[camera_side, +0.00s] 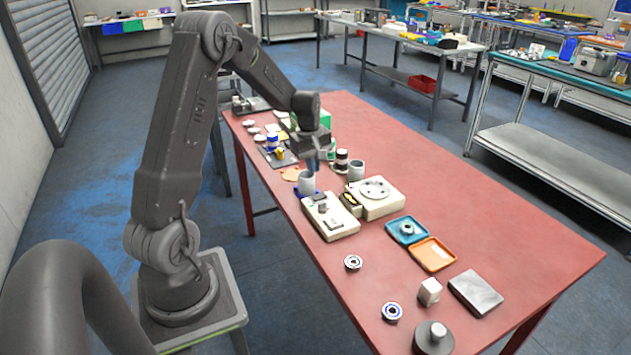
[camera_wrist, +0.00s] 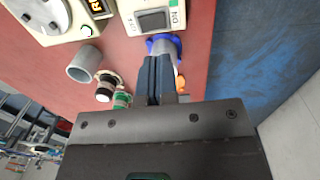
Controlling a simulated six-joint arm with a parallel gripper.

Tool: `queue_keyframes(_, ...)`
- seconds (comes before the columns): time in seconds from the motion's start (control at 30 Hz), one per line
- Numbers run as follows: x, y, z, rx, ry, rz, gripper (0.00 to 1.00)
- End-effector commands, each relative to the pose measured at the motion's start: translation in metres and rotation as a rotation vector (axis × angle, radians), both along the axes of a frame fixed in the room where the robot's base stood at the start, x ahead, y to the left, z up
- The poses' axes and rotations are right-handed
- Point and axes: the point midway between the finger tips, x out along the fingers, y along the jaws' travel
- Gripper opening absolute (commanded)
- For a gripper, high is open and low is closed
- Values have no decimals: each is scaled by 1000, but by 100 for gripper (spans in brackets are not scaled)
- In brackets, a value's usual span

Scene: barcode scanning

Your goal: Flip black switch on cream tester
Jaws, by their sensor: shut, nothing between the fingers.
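The cream tester (camera_side: 345,228) lies on the red table, below and slightly right of my gripper in the side view. Its top carries dark and grey parts. In the wrist view part of the tester (camera_wrist: 127,10) shows at the top edge, with a dark grey rocker switch (camera_wrist: 153,21) in a pale frame and printed lettering beside it. My gripper (camera_side: 313,165) is above the table, over a grey cup (camera_side: 306,186). In the wrist view my gripper (camera_wrist: 162,62) has its fingers together and empty, pointing towards the tester. The fingers partly hide the cup with blue at its base.
A cream device with a round dial (camera_side: 390,205) and a small display (camera_wrist: 98,6) stands beside the tester. Another grey cup (camera_wrist: 84,63) and small jars (camera_wrist: 106,88) stand close to my gripper. Blue (camera_side: 406,230) and orange trays (camera_side: 432,254) lie to the right.

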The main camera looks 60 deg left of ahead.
Motion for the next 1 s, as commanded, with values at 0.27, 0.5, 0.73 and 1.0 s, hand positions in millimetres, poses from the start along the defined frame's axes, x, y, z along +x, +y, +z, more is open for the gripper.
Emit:
queue_keyframes(0.27,-5,1,41,2,-3,1,0)
queue_keyframes(0.5,-6,0,46,0,0,1,0)
queue_keyframes(0.73,-4,1,46,1,-8,1,0)
queue_keyframes(1.0,8,7,49,8,-67,3,0)
